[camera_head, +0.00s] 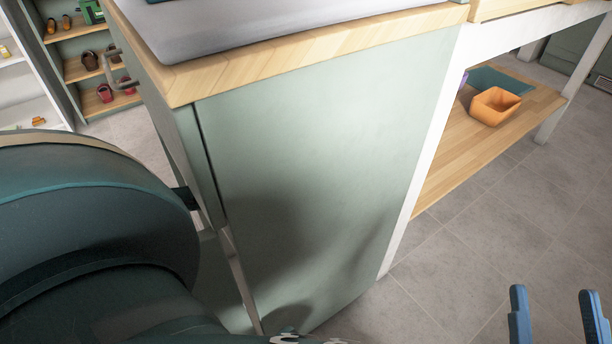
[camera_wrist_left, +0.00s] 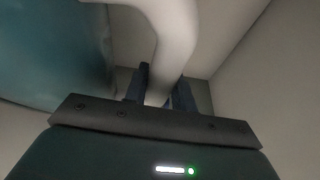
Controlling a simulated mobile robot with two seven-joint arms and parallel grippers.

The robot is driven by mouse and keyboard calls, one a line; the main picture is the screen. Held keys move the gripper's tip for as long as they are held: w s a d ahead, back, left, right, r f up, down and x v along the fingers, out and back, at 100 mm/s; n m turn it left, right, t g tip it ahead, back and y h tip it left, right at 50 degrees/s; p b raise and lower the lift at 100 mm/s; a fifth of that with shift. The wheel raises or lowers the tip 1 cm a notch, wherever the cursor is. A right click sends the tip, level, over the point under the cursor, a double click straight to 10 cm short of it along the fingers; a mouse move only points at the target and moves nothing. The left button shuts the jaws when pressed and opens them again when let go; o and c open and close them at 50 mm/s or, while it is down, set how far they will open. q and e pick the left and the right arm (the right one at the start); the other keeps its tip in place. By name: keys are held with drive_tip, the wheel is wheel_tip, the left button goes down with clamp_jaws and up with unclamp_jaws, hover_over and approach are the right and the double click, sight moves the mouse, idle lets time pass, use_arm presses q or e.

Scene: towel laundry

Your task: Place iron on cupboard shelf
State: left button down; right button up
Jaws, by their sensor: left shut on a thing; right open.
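My left gripper (camera_wrist_left: 160,86) is shut on a white curved handle, which appears to be that of the iron (camera_wrist_left: 172,32). The rest of the iron is cut off or cannot be made out clearly. Pale walls surround it in the left wrist view. In the head view my left arm covers the lower left, and its gripper is hidden. The pale green cupboard (camera_head: 320,150) stands in the middle, with a wooden top. Its front faces left, and its shelf cannot be made out. My right gripper (camera_head: 555,318) is open and empty at the lower right, above the floor.
A grey padded surface (camera_head: 260,32) lies on the cupboard top. To the right, a white-framed table's lower wooden shelf (camera_head: 470,155) holds an orange bin (camera_head: 494,106). A shoe rack (camera_head: 75,68) stands at the far left. Tiled floor (camera_head: 490,225) is clear at right.

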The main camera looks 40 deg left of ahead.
use_arm(q)
drive_tip(key=shift+w+r, duration=0.1)
drive_tip(key=shift+r, duration=0.15)
drive_tip(key=c, duration=1.6)
unclamp_jaws()
drive_tip(key=shift+f, duration=0.3)
drive_tip(key=o, duration=0.5)
drive_tip(key=shift+c, duration=0.2)
drive_tip(key=shift+r, duration=0.1)
drive_tip(key=shift+s+a, duration=0.1)
drive_tip(key=shift+s, duration=0.2)
drive_tip(key=shift+p+v, duration=0.85)
drive_tip(key=shift+v, duration=0.3)
drive_tip(key=p+v, duration=0.3)
drive_tip(key=v, duration=0.6)
use_arm(e)
drive_tip(key=shift+s+d+f+g+h, duration=0.25)
drive_tip(key=shift+d+f+g+h, duration=0.15)
drive_tip(key=shift+f+h, duration=0.35)
